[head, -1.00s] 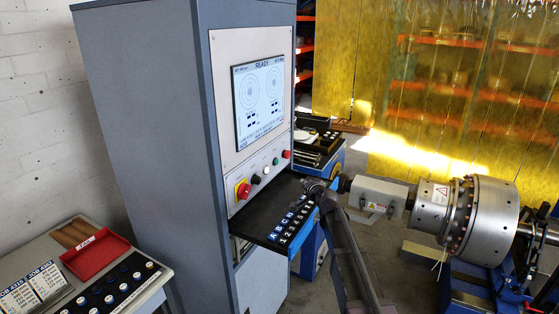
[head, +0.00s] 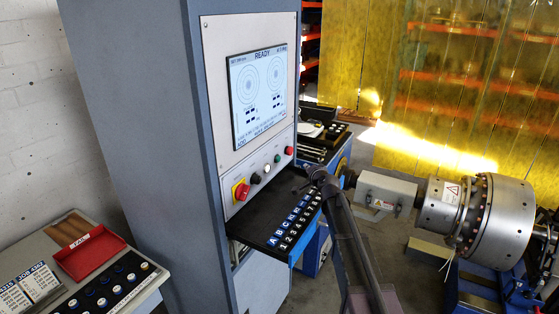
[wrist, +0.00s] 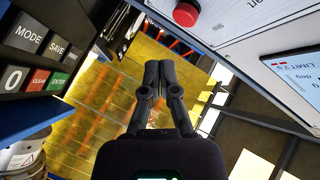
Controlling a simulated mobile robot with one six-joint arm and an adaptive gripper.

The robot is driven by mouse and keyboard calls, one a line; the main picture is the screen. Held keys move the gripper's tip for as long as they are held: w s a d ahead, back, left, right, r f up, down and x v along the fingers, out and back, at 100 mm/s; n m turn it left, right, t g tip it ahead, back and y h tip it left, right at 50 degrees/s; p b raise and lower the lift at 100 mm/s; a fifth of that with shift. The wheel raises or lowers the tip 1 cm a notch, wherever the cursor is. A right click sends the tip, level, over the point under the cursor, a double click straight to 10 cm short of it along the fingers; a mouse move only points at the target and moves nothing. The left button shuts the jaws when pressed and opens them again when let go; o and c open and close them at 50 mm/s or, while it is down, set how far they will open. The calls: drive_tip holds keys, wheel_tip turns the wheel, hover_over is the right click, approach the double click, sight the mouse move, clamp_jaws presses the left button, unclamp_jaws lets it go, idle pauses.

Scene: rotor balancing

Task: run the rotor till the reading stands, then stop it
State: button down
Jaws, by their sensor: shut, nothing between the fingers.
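The steel rotor (head: 499,222) lies on its stand at the right, joined to the drive housing (head: 388,191). Whether it turns cannot be told from these frames. The cabinet screen (head: 259,92) reads READY and shows two round dials; its small text is unclear. Below it are a red-and-yellow knob (head: 241,191), a black button (head: 255,178), a white button (head: 267,168), a green button (head: 278,158) and a red button (head: 289,150). My gripper (wrist: 159,66) is shut and empty, apart from the panel; the red button (wrist: 186,13) shows above the fingertips in the wrist view.
A shelf with lettered and numbered keys (head: 295,219) juts out below the buttons, close to my arm. A side bench with a red tray (head: 90,253) stands at the lower left. A yellow curtain (head: 430,90) hangs behind the rotor.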

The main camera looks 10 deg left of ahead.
sight(278, 159)
drive_tip(key=shift+a, duration=0.1)
drive_tip(key=w+a, duration=0.2)
drive_tip(key=a, duration=0.6)
drive_tip(key=shift+w+a, duration=0.15)
drive_tip(key=shift+w, duration=0.25)
idle(0.4)
drive_tip(key=shift+w+a, duration=0.1)
idle(1.1)
drive_tip(key=shift+w+a, duration=0.15)
drive_tip(key=shift+a, duration=0.1)
